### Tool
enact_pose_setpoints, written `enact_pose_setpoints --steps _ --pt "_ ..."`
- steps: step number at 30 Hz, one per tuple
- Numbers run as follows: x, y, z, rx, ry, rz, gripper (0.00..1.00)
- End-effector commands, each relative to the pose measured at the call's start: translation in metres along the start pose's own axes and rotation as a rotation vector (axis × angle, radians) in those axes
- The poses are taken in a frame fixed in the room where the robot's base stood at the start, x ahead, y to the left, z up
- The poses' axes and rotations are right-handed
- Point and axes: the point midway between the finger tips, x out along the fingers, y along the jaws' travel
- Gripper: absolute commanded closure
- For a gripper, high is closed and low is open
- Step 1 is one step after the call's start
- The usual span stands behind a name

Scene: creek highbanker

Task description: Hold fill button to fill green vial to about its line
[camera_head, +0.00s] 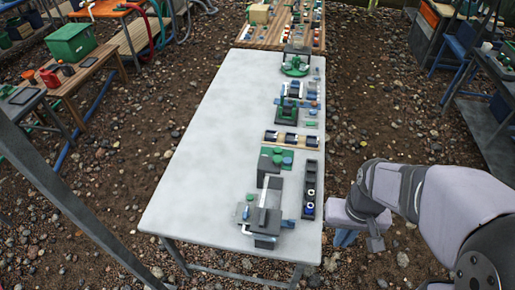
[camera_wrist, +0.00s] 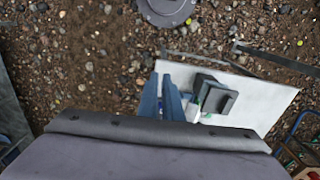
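My gripper (camera_head: 346,238) hangs beyond the table's right edge, near its front corner. Its two blue fingers (camera_wrist: 161,92) show in the wrist view with a narrow gap and nothing visible between them. I cannot tell which part is the green vial or the fill button. The fill line is too small to see.
A black rack (camera_head: 310,190) with small round items lies along the white table's (camera_head: 200,150) right edge. Further stations, including a green one (camera_head: 276,158), line that side. The table's left half is clear. Pebbly ground surrounds it.

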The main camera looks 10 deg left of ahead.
Motion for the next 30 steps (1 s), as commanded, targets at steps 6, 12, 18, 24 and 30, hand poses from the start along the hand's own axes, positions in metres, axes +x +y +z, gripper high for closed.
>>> enact_pose_setpoints --steps 6,12,18,24,30 --pt "0.023 -0.034 -0.081 -0.103 0.025 -0.003 1.00" --pt "0.059 -0.093 -0.162 -0.221 0.057 -0.009 1.00" --pt "0.110 -0.167 -0.222 -0.337 0.090 -0.019 1.00" --pt "0.158 -0.234 -0.252 -0.430 0.117 -0.031 1.00" --pt "0.183 -0.269 -0.261 -0.478 0.134 -0.038 1.00"
